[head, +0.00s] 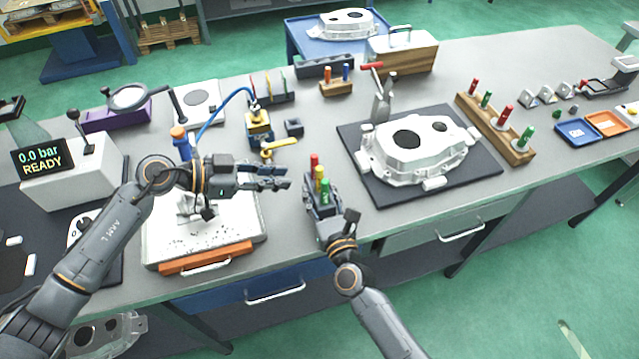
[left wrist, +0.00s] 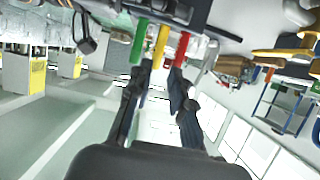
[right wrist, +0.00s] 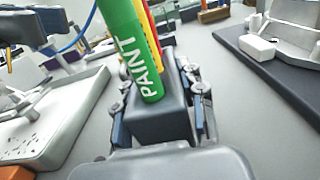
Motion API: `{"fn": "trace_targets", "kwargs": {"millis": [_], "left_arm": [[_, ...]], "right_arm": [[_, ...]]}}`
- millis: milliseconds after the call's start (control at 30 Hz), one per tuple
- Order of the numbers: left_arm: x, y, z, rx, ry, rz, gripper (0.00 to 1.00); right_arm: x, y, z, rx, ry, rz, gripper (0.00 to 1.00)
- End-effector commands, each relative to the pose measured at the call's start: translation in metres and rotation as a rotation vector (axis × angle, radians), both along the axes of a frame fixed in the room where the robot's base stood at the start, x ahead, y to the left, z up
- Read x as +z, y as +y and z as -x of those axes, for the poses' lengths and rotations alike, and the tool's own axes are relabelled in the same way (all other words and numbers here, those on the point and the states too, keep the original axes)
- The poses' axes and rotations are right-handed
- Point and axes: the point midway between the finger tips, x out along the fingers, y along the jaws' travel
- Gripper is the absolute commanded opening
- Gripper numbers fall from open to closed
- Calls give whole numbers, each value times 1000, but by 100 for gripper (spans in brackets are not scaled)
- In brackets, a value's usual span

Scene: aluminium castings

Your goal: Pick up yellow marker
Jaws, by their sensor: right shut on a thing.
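The yellow marker (head: 319,173) stands between a red marker (head: 314,160) and a green marker (head: 325,188) in a dark grey holder (right wrist: 162,118). In the left wrist view the yellow marker (left wrist: 161,45) shows just beyond the fingertips, between the green and red ones. My left gripper (head: 287,178) is open and empty, left of the markers and apart from them. My right gripper (right wrist: 163,95) is shut on the holder, one finger on each side. In the right wrist view the green marker, lettered PAINT, partly hides the yellow marker (right wrist: 149,38).
A white tray (head: 160,235) with an orange front lies below my left gripper. A casting (head: 415,150) sits on a dark mat (head: 470,178) to the right. A yellow-handled tool (head: 280,145) and a small dark block (head: 293,127) lie behind the left gripper.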

Motion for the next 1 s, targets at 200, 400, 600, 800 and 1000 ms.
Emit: {"fn": "trace_targets", "kwargs": {"millis": [200, 400, 600, 800, 1000], "left_arm": [[-9, -22, -7, 0, 1, 0, 21], [-16, -42, -12, -1, 1, 1, 21], [-26, -65, -20, 0, 1, 0, 21], [-29, -70, -22, 0, 1, -2, 21], [-29, -69, -22, 0, 1, -2, 1]], "right_arm": [[0, 0, 0, -1, 0, 0, 6], [0, 0, 0, -1, 0, 0, 6], [0, 0, 0, -1, 0, 0, 6], [0, 0, 0, -1, 0, 0, 6], [0, 0, 0, 0, 0, 0, 6]]}}
